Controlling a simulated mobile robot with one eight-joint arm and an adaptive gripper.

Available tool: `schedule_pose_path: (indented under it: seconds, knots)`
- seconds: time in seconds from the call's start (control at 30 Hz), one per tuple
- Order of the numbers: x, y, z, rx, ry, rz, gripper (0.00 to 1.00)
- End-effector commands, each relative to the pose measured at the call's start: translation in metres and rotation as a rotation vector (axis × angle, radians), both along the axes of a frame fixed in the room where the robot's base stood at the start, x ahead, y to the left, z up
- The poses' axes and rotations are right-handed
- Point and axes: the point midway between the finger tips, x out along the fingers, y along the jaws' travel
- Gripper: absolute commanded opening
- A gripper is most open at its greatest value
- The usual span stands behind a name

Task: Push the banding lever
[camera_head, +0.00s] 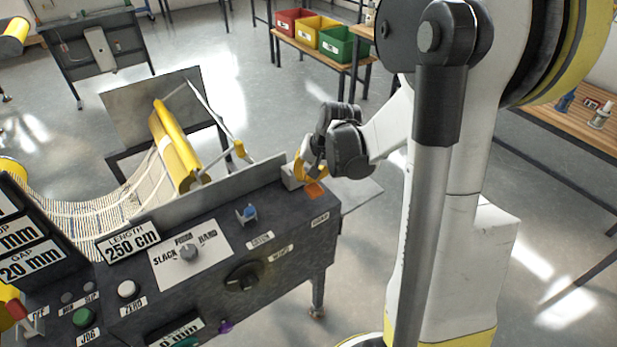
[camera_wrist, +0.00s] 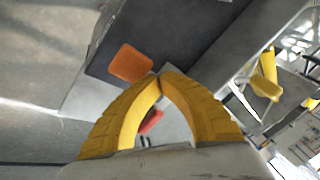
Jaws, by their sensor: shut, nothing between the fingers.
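My gripper (camera_head: 308,170) is at the far right corner of the control panel, its yellow fingers beside a small pale block (camera_head: 291,173). In the wrist view my gripper (camera_wrist: 160,76) has its fingertips together with nothing between them. An orange piece, probably the banding lever (camera_head: 315,190), is at that corner, just below the fingers; it also shows in the wrist view (camera_wrist: 131,63), left of the fingertips. A second red-orange patch (camera_wrist: 150,121) shows through the gap behind the fingertips. I cannot tell whether the fingers touch the orange piece.
The panel (camera_head: 285,225) carries a blue-topped switch (camera_head: 247,214), a black knob (camera_head: 244,277) and a slack dial (camera_head: 189,252). A yellow roller (camera_head: 175,150) with mesh stands behind. Red, yellow and green bins (camera_head: 342,45) are at the back. Floor beyond the panel's right end is open.

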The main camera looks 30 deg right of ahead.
Motion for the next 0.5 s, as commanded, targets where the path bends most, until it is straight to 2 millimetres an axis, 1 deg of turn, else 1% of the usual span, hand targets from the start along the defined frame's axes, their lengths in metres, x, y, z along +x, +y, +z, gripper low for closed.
schedule_pose_path:
  seconds: [0.5]
  knots:
    - [-0.0033, 0.0007, -0.0065, 0.001, 0.004, 0.001, 0.00]
